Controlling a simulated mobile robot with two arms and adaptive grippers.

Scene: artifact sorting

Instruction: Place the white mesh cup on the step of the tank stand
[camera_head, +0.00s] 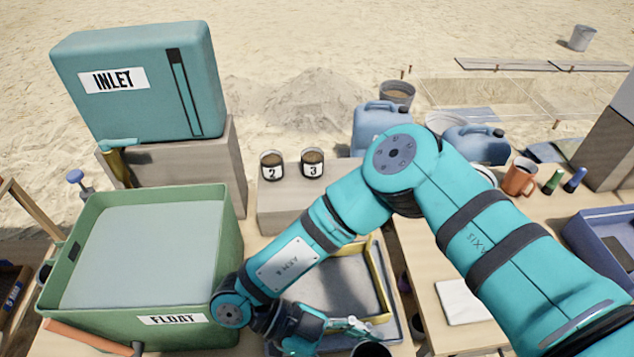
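The tank stand (235,160) is a grey block under the teal INLET tank (150,100). A lower grey step (283,213) adjoins it on the right and bears two cups labelled 2 (272,166) and 3 (312,163), with brown contents. I cannot make out a white mesh cup for certain. A round, dark-mouthed vessel (371,350) is cut off by the bottom edge. My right gripper (352,328) is low at the bottom centre, close beside that vessel. Whether it is open or grips the vessel cannot be told. My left gripper is out of view.
A green FLOAT bin (228,235) stands at left. A yellow-edged tray (381,285) lies partly under my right arm. Blue jugs (380,122), an orange mug (519,178) and a blue crate (600,235) are at right. The step's front part is bare.

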